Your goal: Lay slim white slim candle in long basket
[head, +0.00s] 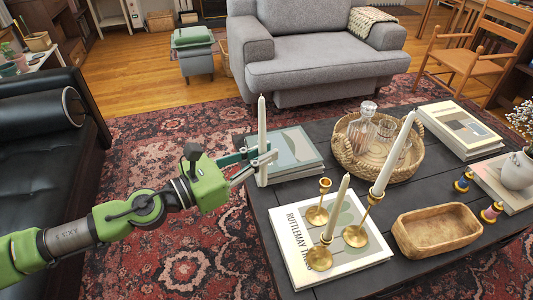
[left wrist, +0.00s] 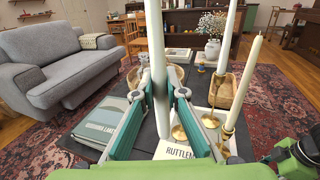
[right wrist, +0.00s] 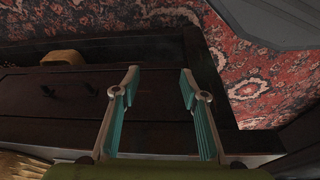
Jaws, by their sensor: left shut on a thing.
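In the left wrist view the candle (left wrist: 157,45) rises between the two finger pads (left wrist: 160,95). The long basket (head: 437,231), an oblong, tan, shallow container, sits at the table's right front and looks empty. The held candle is well to the left of it. My right gripper (right wrist: 159,82) is open and empty in the right wrist view, and it is out of the head view.
Two other candles stand in brass holders (head: 355,236) on a white book (head: 290,225), between the held candle and the long basket. A round wicker tray (head: 343,165) holds a decanter (head: 362,130). Books (head: 460,125), small colourful figures (head: 491,212) and a white vase (head: 518,171) crowd the right.

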